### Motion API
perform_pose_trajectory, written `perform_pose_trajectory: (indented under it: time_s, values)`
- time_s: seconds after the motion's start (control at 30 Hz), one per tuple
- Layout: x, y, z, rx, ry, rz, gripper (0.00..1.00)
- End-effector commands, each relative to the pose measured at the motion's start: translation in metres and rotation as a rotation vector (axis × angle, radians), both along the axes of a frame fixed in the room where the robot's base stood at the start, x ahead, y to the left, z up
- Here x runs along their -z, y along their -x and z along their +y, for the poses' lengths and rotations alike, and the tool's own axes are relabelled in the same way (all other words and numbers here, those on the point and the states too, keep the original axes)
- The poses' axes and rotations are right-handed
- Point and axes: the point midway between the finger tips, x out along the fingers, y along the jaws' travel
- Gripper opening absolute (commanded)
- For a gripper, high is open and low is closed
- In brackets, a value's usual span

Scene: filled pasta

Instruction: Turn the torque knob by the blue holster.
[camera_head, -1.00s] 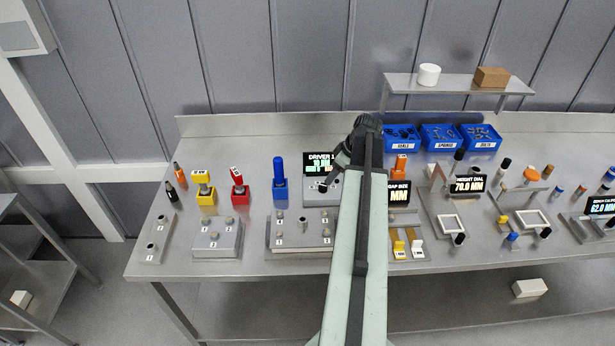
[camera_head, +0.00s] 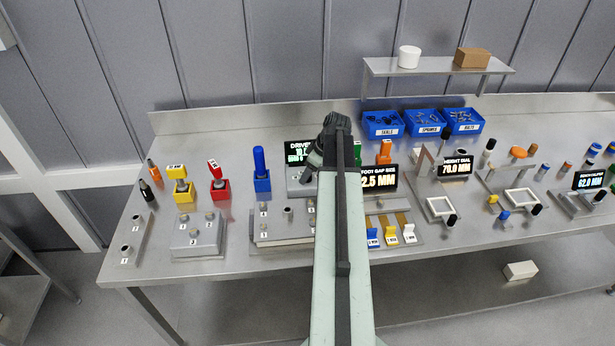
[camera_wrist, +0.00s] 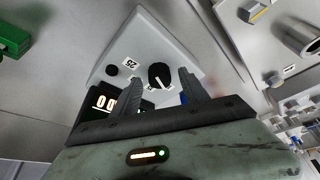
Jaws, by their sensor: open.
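The torque knob (camera_wrist: 159,73) is a round black knob with a white pointer mark, on a pale grey sloped panel (camera_wrist: 150,42) with number labels, in the wrist view. My gripper (camera_wrist: 161,84) is open, with one finger on each side of the knob's near part. Whether the fingers touch it I cannot tell. In the head view, my gripper (camera_head: 313,164) is over the DRIVER display panel (camera_head: 297,151), and my arm hides the knob. The blue holster (camera_head: 262,184) with a blue driver in it stands left of the panel.
Red (camera_head: 219,190) and yellow (camera_head: 183,194) holsters stand further left. Blue bins (camera_head: 382,122) stand at the back. A green block (camera_wrist: 12,36) shows in the wrist view.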

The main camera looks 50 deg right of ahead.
Motion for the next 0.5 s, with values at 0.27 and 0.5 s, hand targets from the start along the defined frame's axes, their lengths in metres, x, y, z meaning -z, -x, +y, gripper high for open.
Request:
perform_pose_trajectory:
  time_s: [0.27,0.5]
  values:
    - [-0.0008,-0.0003,0.0004,-0.001,0.000,0.000,0.00]
    - [-0.0008,-0.0020,0.0038,0.015,0.000,-0.001,0.00]
